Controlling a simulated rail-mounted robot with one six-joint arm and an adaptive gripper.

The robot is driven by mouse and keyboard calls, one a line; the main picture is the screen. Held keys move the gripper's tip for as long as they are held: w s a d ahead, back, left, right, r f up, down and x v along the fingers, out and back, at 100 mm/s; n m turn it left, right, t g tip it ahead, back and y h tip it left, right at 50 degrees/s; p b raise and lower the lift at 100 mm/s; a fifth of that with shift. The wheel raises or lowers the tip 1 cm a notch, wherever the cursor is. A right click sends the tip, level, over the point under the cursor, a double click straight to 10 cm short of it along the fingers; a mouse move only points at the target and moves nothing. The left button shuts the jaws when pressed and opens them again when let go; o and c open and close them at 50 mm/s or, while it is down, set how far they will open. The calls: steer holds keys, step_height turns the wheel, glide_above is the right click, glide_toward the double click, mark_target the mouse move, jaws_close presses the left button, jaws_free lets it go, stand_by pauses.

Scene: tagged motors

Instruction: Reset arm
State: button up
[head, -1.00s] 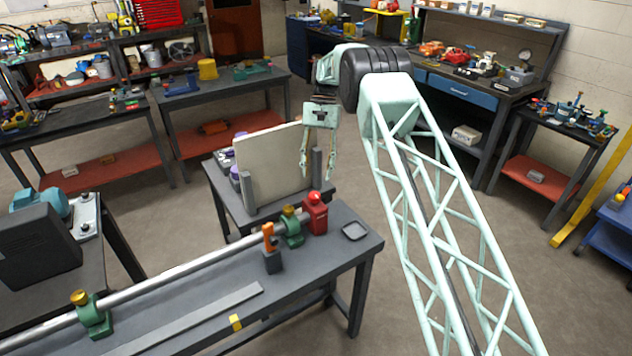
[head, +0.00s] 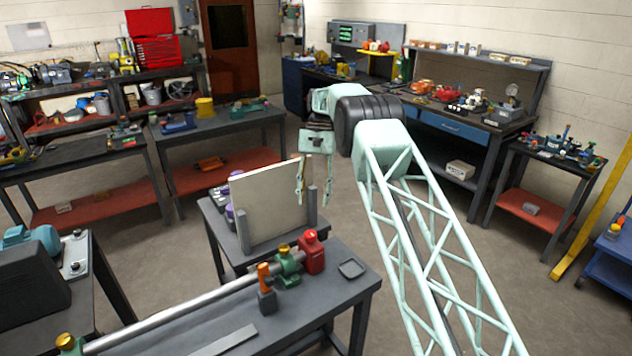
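My gripper (head: 313,188) hangs fingers down from the end of my pale green arm in the head view. Its two fingers are spread apart with nothing visible between them, so it is open. It shows in front of the right part of an upright beige panel (head: 268,205), near a grey post (head: 312,207). Purple-topped motors (head: 229,212) stand partly hidden behind the panel on a small dark table (head: 228,240). Their tags cannot be made out.
A dark bench (head: 345,290) in front carries a long metal shaft (head: 190,313), a red block (head: 311,252), an orange-topped part (head: 264,280) and a small tray (head: 352,269). A workbench (head: 460,130) stands at the back right. Open floor (head: 500,275) lies to the right.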

steer(key=s+d+r+t+b, duration=0.1)
steer(key=s+d+r, duration=0.3)
steer(key=r, duration=0.6)
steer(key=s+d+r+t+b, duration=0.15)
steer(key=s+d+r, duration=0.25)
steer(key=r, duration=0.5)
steer(key=s+d+r+t+b, duration=0.1)
steer(key=s+d+r, duration=0.3)
steer(key=s, duration=0.5)
steer(key=s+d+r+n+t+b, duration=0.1)
steer(key=s+d+r+b, duration=0.15)
steer(key=s+r, duration=0.45)
steer(key=s+d+r+t+b, duration=0.15)
steer(key=s+d, duration=0.25)
steer(key=s, duration=0.8)
steer(key=s+d+f+t+b, duration=0.1)
steer(key=s+d+f, duration=0.1)
steer(key=s, duration=0.9)
steer(key=s+d+f+b, duration=0.1)
steer(key=s+f, duration=0.4)
steer(key=s, duration=0.6)
steer(key=s+d+f+n+t+b, duration=0.1)
steer(key=s+d+f, duration=0.2)
steer(key=s, duration=0.7)
steer(key=shift+s+d+f+t+h, duration=0.3)
steer(key=shift+s+d+f+h, duration=0.05)
steer(key=shift+s+h, duration=0.05)
steer(key=shift+f+b, duration=0.45)
steer(key=shift+b, duration=0.05)
